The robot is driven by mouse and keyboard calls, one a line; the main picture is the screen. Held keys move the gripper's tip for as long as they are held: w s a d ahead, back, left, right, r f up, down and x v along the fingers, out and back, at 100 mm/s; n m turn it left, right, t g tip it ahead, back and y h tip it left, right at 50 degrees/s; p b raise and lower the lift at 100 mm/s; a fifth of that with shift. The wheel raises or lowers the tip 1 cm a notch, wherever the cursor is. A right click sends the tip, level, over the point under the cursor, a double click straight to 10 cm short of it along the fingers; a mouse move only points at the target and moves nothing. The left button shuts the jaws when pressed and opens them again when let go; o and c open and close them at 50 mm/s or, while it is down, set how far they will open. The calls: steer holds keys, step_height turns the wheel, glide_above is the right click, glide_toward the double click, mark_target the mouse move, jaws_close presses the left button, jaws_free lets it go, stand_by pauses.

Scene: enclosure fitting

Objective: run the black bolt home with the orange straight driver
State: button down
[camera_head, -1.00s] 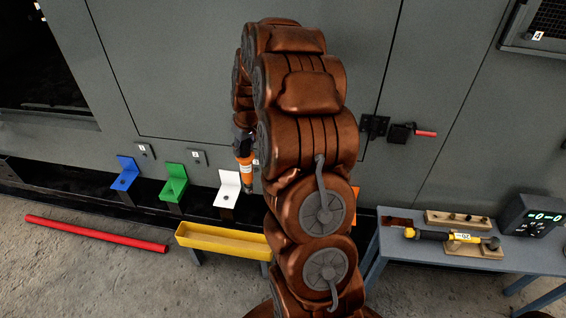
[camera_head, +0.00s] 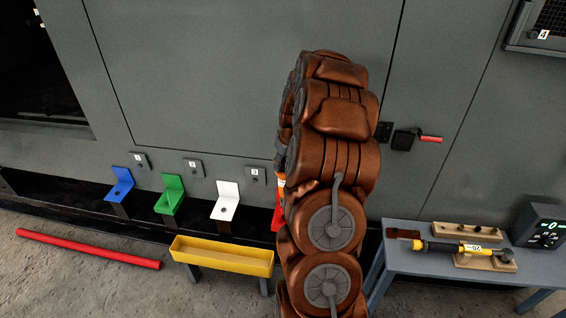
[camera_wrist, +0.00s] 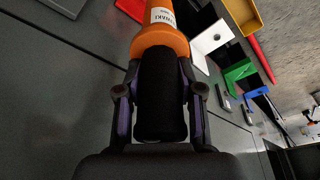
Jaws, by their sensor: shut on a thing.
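My gripper (camera_wrist: 160,100) is shut on the black grip of the orange straight driver (camera_wrist: 160,42), whose collar and white label show in the wrist view. The driver points away from the wrist camera, and its tip is out of that view. In the head view my arm hides the gripper and most of the driver; a small orange and white part (camera_head: 281,182) shows at the arm's left edge, above a red bracket (camera_head: 276,218). The red bracket also shows at the top of the wrist view (camera_wrist: 130,8). I cannot make out the black bolt in either view.
Blue (camera_head: 121,185), green (camera_head: 171,194) and white (camera_head: 227,201) brackets stand left of the red one, below the grey panel. A yellow trough (camera_head: 222,258) and a red bar (camera_head: 88,249) lie in front. A bench (camera_head: 400,262) at right carries a yellow-black tool (camera_head: 455,248).

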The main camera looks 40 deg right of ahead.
steer(key=shift+f+b, duration=0.6)
steer(key=shift+f, duration=2.25)
steer(key=shift+s, duration=0.1)
steer(key=shift+f+b, duration=0.95)
steer(key=shift+f, duration=0.35)
stand_by(2.6)
steer(key=shift+a+r, duration=0.1)
steer(key=shift+r, duration=0.05)
